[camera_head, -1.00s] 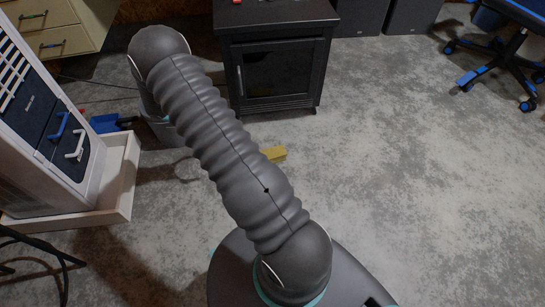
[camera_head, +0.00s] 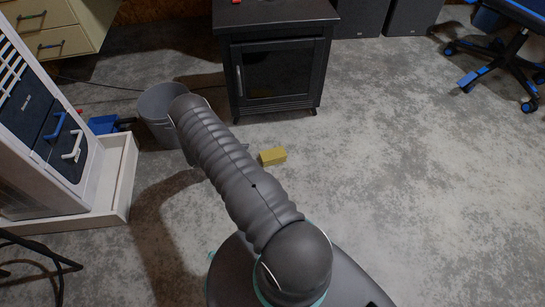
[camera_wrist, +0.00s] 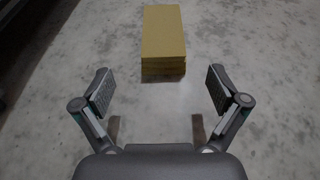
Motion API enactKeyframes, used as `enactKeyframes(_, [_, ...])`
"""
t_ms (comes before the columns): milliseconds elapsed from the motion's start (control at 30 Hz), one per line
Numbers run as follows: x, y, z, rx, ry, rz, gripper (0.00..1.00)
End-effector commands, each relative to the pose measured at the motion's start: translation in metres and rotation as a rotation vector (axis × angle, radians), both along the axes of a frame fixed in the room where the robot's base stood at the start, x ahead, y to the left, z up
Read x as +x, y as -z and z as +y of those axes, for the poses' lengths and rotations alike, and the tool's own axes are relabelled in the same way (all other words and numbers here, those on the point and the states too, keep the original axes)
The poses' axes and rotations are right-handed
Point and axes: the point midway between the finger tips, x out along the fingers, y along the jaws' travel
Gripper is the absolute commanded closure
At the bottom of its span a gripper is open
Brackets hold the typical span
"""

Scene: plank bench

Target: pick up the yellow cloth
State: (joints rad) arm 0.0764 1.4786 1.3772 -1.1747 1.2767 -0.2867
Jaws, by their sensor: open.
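The yellow cloth (camera_head: 273,156) is a small block-like folded stack on the grey concrete floor, in front of the black stove and just right of my arm in the head view. In the wrist view the yellow cloth (camera_wrist: 164,38) lies straight ahead, at the top middle, with its layered near edge facing me. My gripper (camera_wrist: 161,90) is open and empty. Its two fingers are spread wider than the cloth, and the cloth lies beyond the fingertips, not between them. In the head view my arm hides most of the gripper.
A black stove (camera_head: 277,70) stands behind the cloth. A grey bucket (camera_head: 157,112) is left of my arm, and a white tray-like base (camera_head: 118,185) under a white unit is further left. A blue and black chair (camera_head: 510,45) is at far right. The floor right of the cloth is clear.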

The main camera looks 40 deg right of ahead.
Motion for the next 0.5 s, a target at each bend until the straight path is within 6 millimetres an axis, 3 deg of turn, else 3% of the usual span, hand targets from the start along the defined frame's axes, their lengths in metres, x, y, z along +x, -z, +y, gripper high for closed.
enactKeyframes(100, [-0.006,0.006,-0.015,-0.001,0.002,0.0,0.03])
enactKeyframes(500, [-0.017,0.016,-0.037,0.001,0.002,0.0,0.03])
